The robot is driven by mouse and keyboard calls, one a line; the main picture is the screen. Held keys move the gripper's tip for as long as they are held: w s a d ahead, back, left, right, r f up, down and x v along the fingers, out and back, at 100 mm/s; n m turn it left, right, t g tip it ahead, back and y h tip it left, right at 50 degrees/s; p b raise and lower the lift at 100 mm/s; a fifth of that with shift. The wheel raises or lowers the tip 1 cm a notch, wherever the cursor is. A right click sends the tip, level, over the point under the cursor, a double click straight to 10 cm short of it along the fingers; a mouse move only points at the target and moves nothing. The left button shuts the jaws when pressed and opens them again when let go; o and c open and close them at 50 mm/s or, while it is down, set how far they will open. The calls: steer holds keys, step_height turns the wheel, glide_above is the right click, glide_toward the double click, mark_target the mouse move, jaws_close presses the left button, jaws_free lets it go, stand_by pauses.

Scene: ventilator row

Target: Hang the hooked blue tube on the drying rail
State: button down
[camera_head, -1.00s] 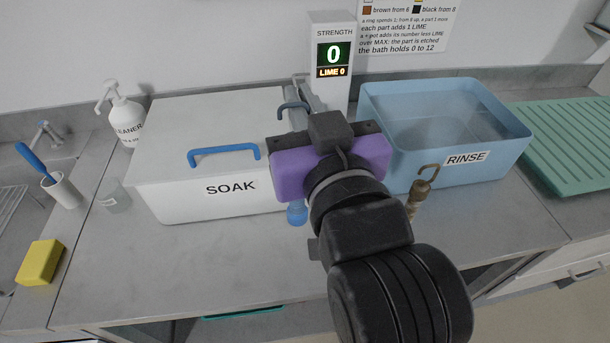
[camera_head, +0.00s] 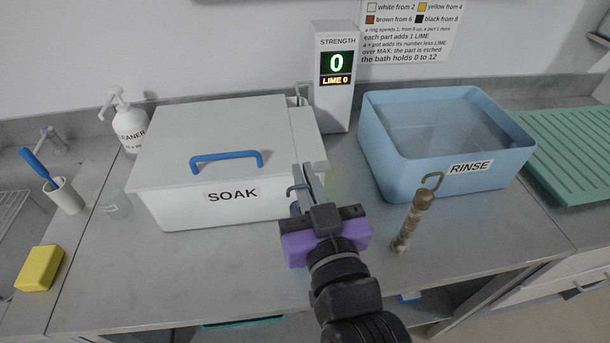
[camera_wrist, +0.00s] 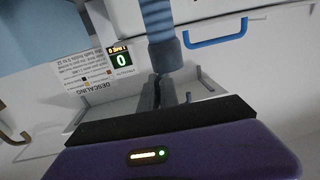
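The hooked blue tube (camera_wrist: 158,25) shows in the wrist view as a ribbed blue body with a thicker collar at my fingertips. In the head view only its hook (camera_head: 293,188) and a little blue beside my fingers show; the rest is hidden behind my gripper. My gripper (camera_head: 307,180), with a purple body, is in front of the soak box's right end. Its dark fingers (camera_wrist: 165,88) look close together at the tube's collar end, and the tube appears held there. I cannot make out a drying rail in either view.
The white SOAK box (camera_head: 160,195) is lidded, with a blue handle (camera_head: 227,160). The blue RINSE tub (camera_head: 430,176) holds water. A strength display (camera_head: 336,75) reads 0. A green ribbed board (camera_head: 575,150) lies far right.

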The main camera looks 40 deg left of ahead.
steer(key=shift+f, duration=0.1)
steer(key=shift+f, duration=0.15)
steer(key=c, duration=1.6)
jaws_free()
steer(key=b+v, duration=0.2)
steer(key=v, duration=0.5)
steer(key=shift+s+d, duration=0.2)
steer(key=shift+d, duration=0.2)
